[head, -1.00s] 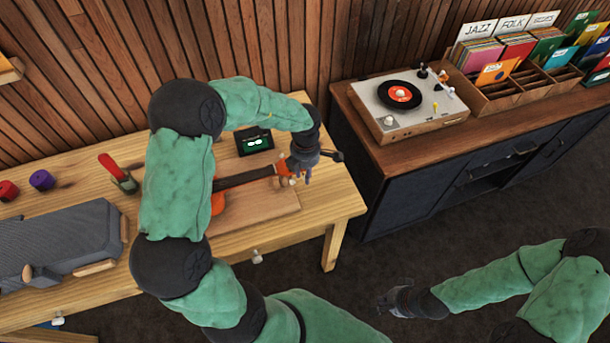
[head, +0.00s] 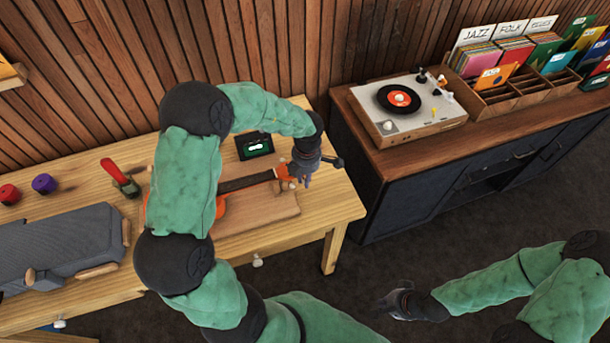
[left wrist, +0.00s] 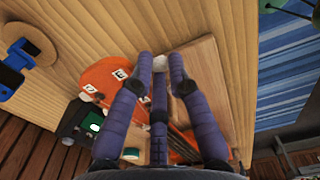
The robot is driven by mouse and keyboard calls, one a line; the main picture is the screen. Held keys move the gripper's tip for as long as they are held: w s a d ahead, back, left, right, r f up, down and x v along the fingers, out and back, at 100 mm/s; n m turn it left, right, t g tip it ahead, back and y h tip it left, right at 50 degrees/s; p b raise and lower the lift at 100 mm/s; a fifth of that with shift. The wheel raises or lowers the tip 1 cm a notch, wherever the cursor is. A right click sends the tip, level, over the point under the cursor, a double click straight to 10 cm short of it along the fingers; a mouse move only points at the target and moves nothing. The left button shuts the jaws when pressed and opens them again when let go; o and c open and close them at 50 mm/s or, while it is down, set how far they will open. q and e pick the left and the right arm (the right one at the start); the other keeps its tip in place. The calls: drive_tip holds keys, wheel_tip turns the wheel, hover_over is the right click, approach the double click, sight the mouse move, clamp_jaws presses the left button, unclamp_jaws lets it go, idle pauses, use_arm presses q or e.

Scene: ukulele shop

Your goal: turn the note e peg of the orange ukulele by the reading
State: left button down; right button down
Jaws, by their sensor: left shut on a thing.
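The orange ukulele (head: 283,174) lies on a wooden board (head: 268,209), its headstock to the right. My left arm hides part of its body. In the left wrist view the orange headstock (left wrist: 100,76) carries small white letter labels; the one nearest my fingers seems to read E (left wrist: 118,73). My left gripper (head: 303,178) is over the headstock's end. Its fingers are shut on a pale peg (left wrist: 160,63) beside that label. The dark reader (head: 254,146) stands behind the neck with a lit green screen, its reading too small to make out. My right gripper (head: 395,302) is away from the bench; its jaws are unclear.
A grey case (head: 60,245), a red-handled tool (head: 115,172) and red and purple spools (head: 43,183) are on the bench's left. A cabinet (head: 400,160) with a record player (head: 400,98) and record bins stands right. Dark floor lies between.

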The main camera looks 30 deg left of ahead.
use_arm(q)
drive_tip(key=shift+w+d+g+y+p, duration=0.15)
drive_tip(key=shift+g+y+p, duration=0.45)
drive_tip(key=shift+p, duration=2)
drive_tip(key=shift+w+d+g+y+p, duration=0.15)
drive_tip(key=shift+g+y+p, duration=0.45)
drive_tip(key=shift+p, duration=2)
drive_tip(key=shift+w+d+f+g+y+p, duration=0.15)
drive_tip(key=shift+g+y+p, duration=0.45)
drive_tip(key=shift+g+p, duration=0.35)
drive_tip(key=shift+f+g+y, duration=0.1)
drive_tip(key=shift+g+y, duration=0.15)
drive_tip(key=shift+y, duration=0.05)
drive_tip(key=shift+w+d+f+g+y, duration=0.1)
drive_tip(key=shift+w+f+g+y, duration=0.1)
drive_tip(key=shift+g+y, duration=0.2)
drive_tip(key=shift+d+f+g+y+b, duration=0.1)
drive_tip(key=shift+f+g+y+b, duration=0.15)
drive_tip(key=shift+g+y+b, duration=0.6)
drive_tip(key=shift+w+g+y+b, duration=0.15)
drive_tip(key=shift+g+y+b, duration=0.4)
drive_tip(key=shift+b, duration=0.4)
